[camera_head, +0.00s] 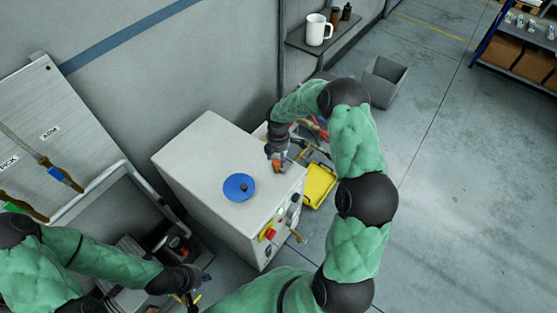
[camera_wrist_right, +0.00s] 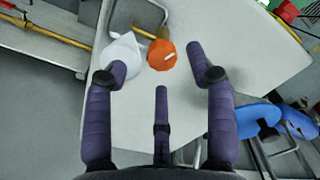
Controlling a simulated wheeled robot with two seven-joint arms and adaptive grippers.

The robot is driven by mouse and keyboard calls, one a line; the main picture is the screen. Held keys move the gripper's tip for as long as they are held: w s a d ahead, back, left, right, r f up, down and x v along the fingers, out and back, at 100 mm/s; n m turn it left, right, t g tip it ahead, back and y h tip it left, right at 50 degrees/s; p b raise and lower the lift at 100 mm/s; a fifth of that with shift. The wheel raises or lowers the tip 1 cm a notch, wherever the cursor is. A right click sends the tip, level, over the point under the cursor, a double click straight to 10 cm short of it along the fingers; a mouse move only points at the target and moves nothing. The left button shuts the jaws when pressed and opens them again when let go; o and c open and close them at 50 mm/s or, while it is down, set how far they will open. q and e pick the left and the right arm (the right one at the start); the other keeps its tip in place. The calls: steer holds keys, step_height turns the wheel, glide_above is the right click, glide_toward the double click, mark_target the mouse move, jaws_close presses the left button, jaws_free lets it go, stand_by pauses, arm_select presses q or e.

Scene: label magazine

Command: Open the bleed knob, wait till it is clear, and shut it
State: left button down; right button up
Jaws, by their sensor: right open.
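The bleed knob appears to be the orange knob (camera_head: 277,167) at the back right edge of the light grey cabinet top. In the right wrist view the orange knob (camera_wrist_right: 162,55) shows a short white mark and sits just ahead of my fingers. My right gripper (camera_head: 280,156) is right over it; in its wrist view the gripper (camera_wrist_right: 160,78) is open, with the fingers spread and apart from the knob. A whitish cup-like piece (camera_wrist_right: 122,52) is beside the knob, by the left finger. My left gripper (camera_head: 193,294) is low at the bottom; its fingers are too small to read.
The cabinet top (camera_head: 205,150) carries a blue disc (camera_head: 239,187) with a dark centre. A red button (camera_head: 270,234) is on the cabinet's front. A yellow tray (camera_head: 319,186) lies beside the cabinet. A white mug (camera_head: 317,30) stands on a wall shelf.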

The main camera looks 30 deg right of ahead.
mark_target(279, 162)
step_height(279, 162, up, 9)
stand_by(0.3)
steer(key=shift+s, duration=0.1)
stand_by(0.4)
